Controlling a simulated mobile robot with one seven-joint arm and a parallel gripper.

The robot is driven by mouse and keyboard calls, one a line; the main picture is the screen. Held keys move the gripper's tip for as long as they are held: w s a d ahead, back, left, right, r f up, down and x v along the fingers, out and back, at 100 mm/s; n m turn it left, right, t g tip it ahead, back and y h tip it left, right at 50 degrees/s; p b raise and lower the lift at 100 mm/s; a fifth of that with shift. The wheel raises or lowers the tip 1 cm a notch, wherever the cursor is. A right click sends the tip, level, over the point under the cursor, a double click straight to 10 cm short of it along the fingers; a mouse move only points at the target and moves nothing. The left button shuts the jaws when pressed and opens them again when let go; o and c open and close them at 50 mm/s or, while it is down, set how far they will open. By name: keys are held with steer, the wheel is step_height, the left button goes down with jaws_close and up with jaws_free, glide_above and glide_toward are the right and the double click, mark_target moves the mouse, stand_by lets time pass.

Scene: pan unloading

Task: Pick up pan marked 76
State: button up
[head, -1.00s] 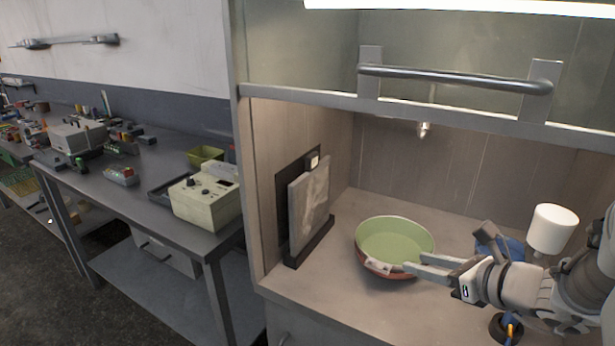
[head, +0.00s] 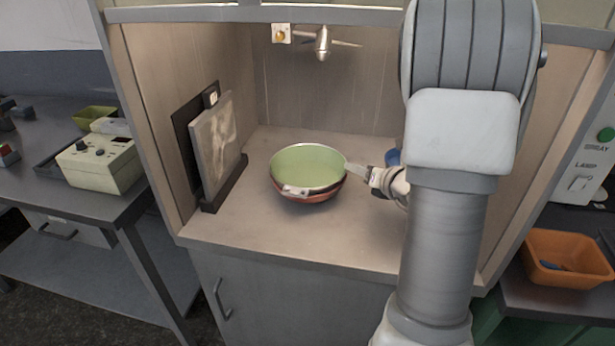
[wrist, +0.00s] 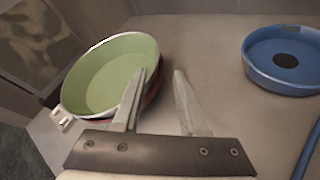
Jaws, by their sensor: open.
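A round pan (head: 308,168) with a green inside and a reddish outer side sits on the cabinet's worktop. A small pale tag (head: 296,190) shows at its front rim; no number is legible. The pan also shows at left in the wrist view (wrist: 105,80). My gripper (head: 355,168) is at the pan's right side. In the wrist view my gripper (wrist: 159,75) is open and empty. Its left finger overlaps the pan's inside and its right finger is over the worktop, with the rim between them in the picture. I cannot tell whether the fingertips reach below the rim.
A blue pan (wrist: 285,62) with a dark centre is at right in the wrist view; in the head view my arm mostly hides it. A framed panel (head: 217,150) stands left of the green pan. A nozzle (head: 322,43) hangs above. Bare worktop (head: 290,240) lies in front.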

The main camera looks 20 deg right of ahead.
mark_target(345, 159)
steer(key=shift+r+x, duration=0.2)
steer(key=shift+x, duration=1.35)
steer(key=shift+r+x, duration=0.25)
steer(key=shift+x, duration=1.35)
steer(key=shift+w, duration=0.15)
jaws_close()
steer(key=shift+r, duration=0.1)
